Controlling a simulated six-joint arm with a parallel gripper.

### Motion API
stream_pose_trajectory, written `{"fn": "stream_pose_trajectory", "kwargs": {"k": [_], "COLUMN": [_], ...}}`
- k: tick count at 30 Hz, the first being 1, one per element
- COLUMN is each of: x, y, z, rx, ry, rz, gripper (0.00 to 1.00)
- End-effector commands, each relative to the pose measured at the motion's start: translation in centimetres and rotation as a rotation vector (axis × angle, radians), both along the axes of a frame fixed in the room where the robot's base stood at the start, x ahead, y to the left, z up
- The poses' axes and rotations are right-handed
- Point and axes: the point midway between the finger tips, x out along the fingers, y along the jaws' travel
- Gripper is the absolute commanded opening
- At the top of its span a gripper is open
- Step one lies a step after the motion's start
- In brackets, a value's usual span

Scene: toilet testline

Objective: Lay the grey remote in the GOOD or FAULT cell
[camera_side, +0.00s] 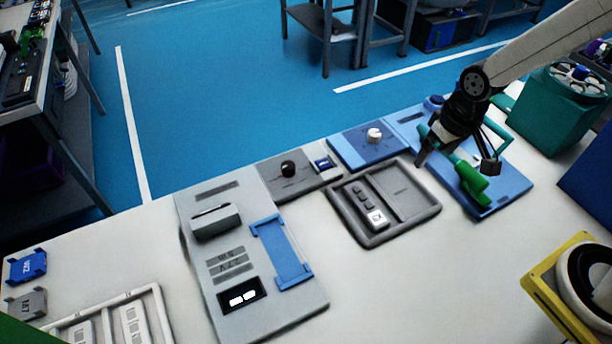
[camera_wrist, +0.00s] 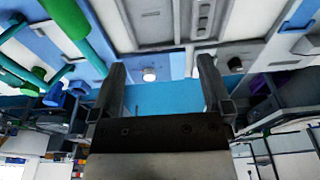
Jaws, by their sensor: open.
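A slim grey device with several dark buttons and a white end label, which looks like the grey remote (camera_side: 366,201), lies in the left part of a dark grey tray (camera_side: 415,229). It also shows at the top of the wrist view (camera_wrist: 204,16). A white-rimmed tray (camera_side: 158,300) with two cells is cut off at the lower left in the side view. Each cell has a pale lettered plate; I cannot read which is GOOD or FAULT. My gripper (camera_side: 456,163) is open and empty, above the blue panel right of the dark grey tray. It shows in the wrist view (camera_wrist: 162,75).
A green-handled tool (camera_side: 468,182) is below and beside my gripper. A grey test panel (camera_side: 228,318) with a blue cradle (camera_side: 282,250) lies between the two trays. Knob panels (camera_side: 372,147) line the back. A teal bin (camera_side: 556,112) and yellow-framed unit (camera_side: 545,295) stand right.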

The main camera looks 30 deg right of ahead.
Motion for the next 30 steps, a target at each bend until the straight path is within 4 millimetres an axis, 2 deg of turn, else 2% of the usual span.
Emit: {"fn": "stream_pose_trajectory", "kwargs": {"k": [3, 9, 30], "x": [-2.1, -4.3, -4.7], "y": [-1.7, -3.0, -3.2], "z": [0.9, 1.4, 1.5], "rx": [-0.004, -0.013, -0.015], "ry": [-0.038, -0.072, -0.079], "rz": [-0.004, -0.002, -0.002], "gripper": [1.0, 1.0, 1.0]}}
